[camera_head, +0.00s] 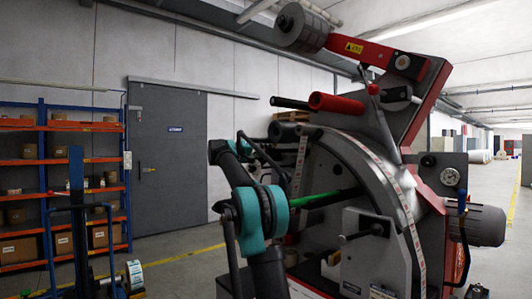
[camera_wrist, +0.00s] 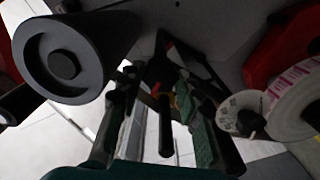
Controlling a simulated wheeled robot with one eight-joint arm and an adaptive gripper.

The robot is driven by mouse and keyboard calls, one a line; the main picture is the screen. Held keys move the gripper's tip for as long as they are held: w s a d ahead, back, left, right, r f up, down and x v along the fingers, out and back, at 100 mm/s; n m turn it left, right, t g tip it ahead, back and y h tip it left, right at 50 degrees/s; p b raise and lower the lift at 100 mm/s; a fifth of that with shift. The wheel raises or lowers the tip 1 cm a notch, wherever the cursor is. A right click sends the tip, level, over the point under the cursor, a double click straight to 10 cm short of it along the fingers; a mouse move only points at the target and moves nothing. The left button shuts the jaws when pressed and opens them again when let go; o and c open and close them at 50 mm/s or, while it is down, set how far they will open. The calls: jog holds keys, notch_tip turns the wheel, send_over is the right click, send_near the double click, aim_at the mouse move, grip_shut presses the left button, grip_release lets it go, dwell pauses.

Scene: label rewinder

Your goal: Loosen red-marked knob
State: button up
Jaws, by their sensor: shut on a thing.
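My gripper (camera_wrist: 157,88) shows in the wrist view, with a dark finger on the left and a green-padded finger on the right. Its fingers are shut on a dark part of the machine, which lies in shadow between the tips. A black handle (camera_wrist: 165,125) stands out between the fingers, and small red and yellow bits show near its far end. I take the held part to be the red-marked knob, but its mark is not clear. In the head view my arm reaches to the machine's left side, and the fingers and knob cannot be made out.
The label rewinder (camera_head: 350,165) fills the right half of the head view. In the wrist view a large grey roller (camera_wrist: 65,60) is close on the left. A white dial (camera_wrist: 240,113) and a label roll (camera_wrist: 300,105) are close on the right. Shelves (camera_head: 60,130) stand far left.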

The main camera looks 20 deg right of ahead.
jog(key=n, duration=0.4)
jog(key=shift+f+n, duration=0.1)
jog(key=shift+n, duration=2.1)
jog(key=o, duration=1.2)
jog(key=shift+c, duration=0.2)
jog(key=shift+a, duration=0.15)
jog(key=v, duration=1.1)
jog(key=shift+a, duration=0.4)
jog(key=shift+s, duration=0.1)
